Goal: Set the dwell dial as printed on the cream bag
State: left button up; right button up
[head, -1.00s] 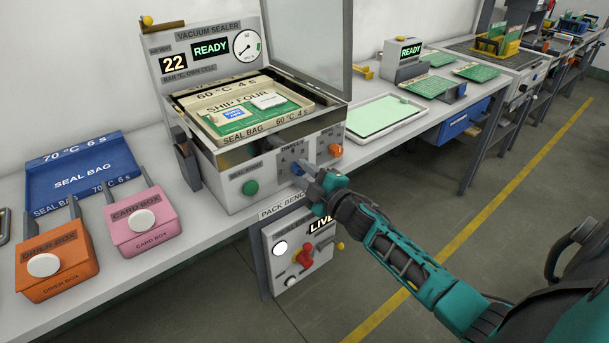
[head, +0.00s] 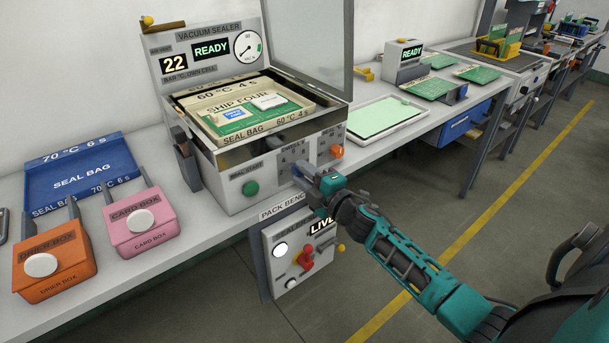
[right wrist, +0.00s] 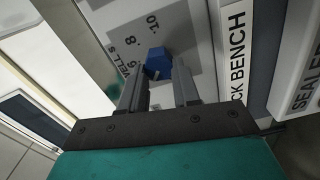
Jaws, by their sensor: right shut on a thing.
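The cream bag (head: 273,130) lies in the open chamber of the vacuum sealer (head: 221,171). It is printed "60 °C 4 s" and "SEAL BAG", with a green board and a "SHIP FOUR" label inside. The dwell dial (right wrist: 157,60) is a blue knob on the sealer's front panel, with 6, 8 and 10 legible beside it in the right wrist view. My right gripper (right wrist: 160,78) is shut on this dial; it shows in the head view (head: 299,172), where it mostly covers the knob. The dial's pointer setting is not clear. My left gripper is out of view.
A green button (head: 250,188) and an orange knob (head: 337,151) flank the dial. A blue bag (head: 82,176) printed "70 °C 6 s", an orange box (head: 55,267) and a pink box (head: 142,222) stand left. A control box (head: 300,255) hangs below the bench.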

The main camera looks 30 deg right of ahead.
jog(key=o, duration=1.1)
jog(key=shift+c, duration=0.2)
jog(key=s+d, duration=0.1)
jog(key=s, duration=1.2)
jog(key=s+a+f+m+g, duration=0.3)
jog(key=s+a+f+m, duration=0.3)
jog(key=a, duration=0.3)
jog(key=s+a+f+m+g+y, duration=0.1)
jog(key=s+a+f+m+g, duration=0.3)
jog(key=s+a+f+m, duration=0.2)
jog(key=a+f+m+p, duration=0.1)
jog(key=a+m, duration=0.1)
jog(key=a, duration=0.1)
jog(key=shift+f, duration=0.35)
jog(key=shift+w+d, duration=0.1)
jog(key=shift+c, duration=1.4)
jog(key=shift+d, duration=0.15)
